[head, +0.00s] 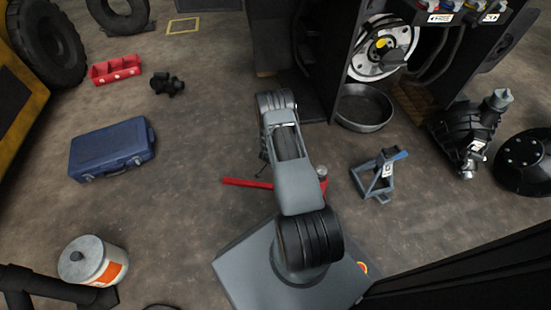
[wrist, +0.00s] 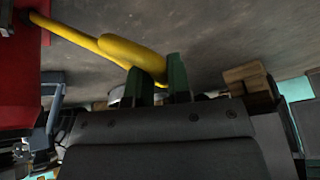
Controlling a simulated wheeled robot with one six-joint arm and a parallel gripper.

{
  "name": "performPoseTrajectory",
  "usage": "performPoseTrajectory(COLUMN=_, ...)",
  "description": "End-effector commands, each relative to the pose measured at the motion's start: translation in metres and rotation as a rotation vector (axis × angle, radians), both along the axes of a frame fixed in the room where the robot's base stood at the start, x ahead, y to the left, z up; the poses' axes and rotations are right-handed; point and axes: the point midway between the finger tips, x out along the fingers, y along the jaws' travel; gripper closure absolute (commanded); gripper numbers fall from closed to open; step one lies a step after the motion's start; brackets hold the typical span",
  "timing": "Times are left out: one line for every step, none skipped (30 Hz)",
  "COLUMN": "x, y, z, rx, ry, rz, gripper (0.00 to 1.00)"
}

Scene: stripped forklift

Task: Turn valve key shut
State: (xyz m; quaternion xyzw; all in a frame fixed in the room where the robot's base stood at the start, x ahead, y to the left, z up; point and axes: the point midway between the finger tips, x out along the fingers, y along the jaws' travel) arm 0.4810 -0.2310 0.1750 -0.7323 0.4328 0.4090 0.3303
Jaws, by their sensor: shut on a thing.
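The valve key appears to be the yellow lever (wrist: 132,55) in the wrist view, a thin bar with a thicker grip end. Its thin end runs up and left to a red body (wrist: 25,85) at the left edge. My gripper (wrist: 160,84) has its two dark green fingers on either side of the lever's near end and is shut on it. The exact contact is partly hidden by the fingers. In the head view my arm covers my gripper, and I cannot make out the lever there.
In the head view a red jack handle (head: 245,183) lies beside my arm. A grey stand (head: 377,178) and a round pan (head: 365,108) are to the right. A blue case (head: 112,150) and a white bucket (head: 92,262) stand left. Floor between case and arm is clear.

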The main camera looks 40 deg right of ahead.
Motion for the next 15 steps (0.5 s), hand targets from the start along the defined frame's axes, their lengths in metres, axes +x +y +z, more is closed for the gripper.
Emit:
performPoseTrajectory(x=0.0013, y=0.0014, z=0.0003, rx=-0.009, ry=-0.005, rz=-0.005, gripper=1.0)
performPoseTrajectory(x=0.0014, y=0.0013, z=0.0003, rx=-0.013, ry=-0.007, rz=-0.009, gripper=1.0)
performPoseTrajectory(x=0.0013, y=0.0012, z=0.0003, rx=-0.018, ry=-0.009, rz=-0.013, gripper=1.0)
performPoseTrajectory(x=0.0013, y=0.0013, z=0.0001, rx=-0.022, ry=-0.011, rz=-0.016, gripper=1.0)
performPoseTrajectory(x=0.0012, y=0.0012, z=0.0001, rx=-0.024, ry=-0.012, rz=-0.019, gripper=1.0)
performPoseTrajectory(x=0.0013, y=0.0011, z=0.0001, rx=-0.026, ry=-0.013, rz=-0.021, gripper=1.0)
performPoseTrajectory(x=0.0013, y=0.001, z=0.0001, rx=-0.028, ry=-0.013, rz=-0.023, gripper=1.0)
performPoseTrajectory(x=0.0013, y=0.001, z=0.0001, rx=-0.03, ry=-0.015, rz=-0.024, gripper=1.0)
performPoseTrajectory(x=0.0012, y=0.0009, z=0.0, rx=-0.03, ry=-0.015, rz=-0.025, gripper=1.0)
performPoseTrajectory(x=0.0012, y=0.0009, z=0.0, rx=-0.03, ry=-0.015, rz=-0.027, gripper=1.0)
performPoseTrajectory(x=0.0012, y=0.001, z=-0.0001, rx=-0.031, ry=-0.015, rz=-0.027, gripper=1.0)
performPoseTrajectory(x=0.0012, y=0.001, z=-0.0001, rx=-0.031, ry=-0.015, rz=-0.027, gripper=1.0)
performPoseTrajectory(x=0.0012, y=0.001, z=-0.0001, rx=-0.03, ry=-0.015, rz=-0.027, gripper=1.0)
performPoseTrajectory(x=0.0012, y=0.001, z=-0.0001, rx=-0.03, ry=-0.015, rz=-0.027, gripper=1.0)
performPoseTrajectory(x=0.0012, y=0.001, z=-0.0003, rx=-0.03, ry=-0.015, rz=-0.027, gripper=1.0)
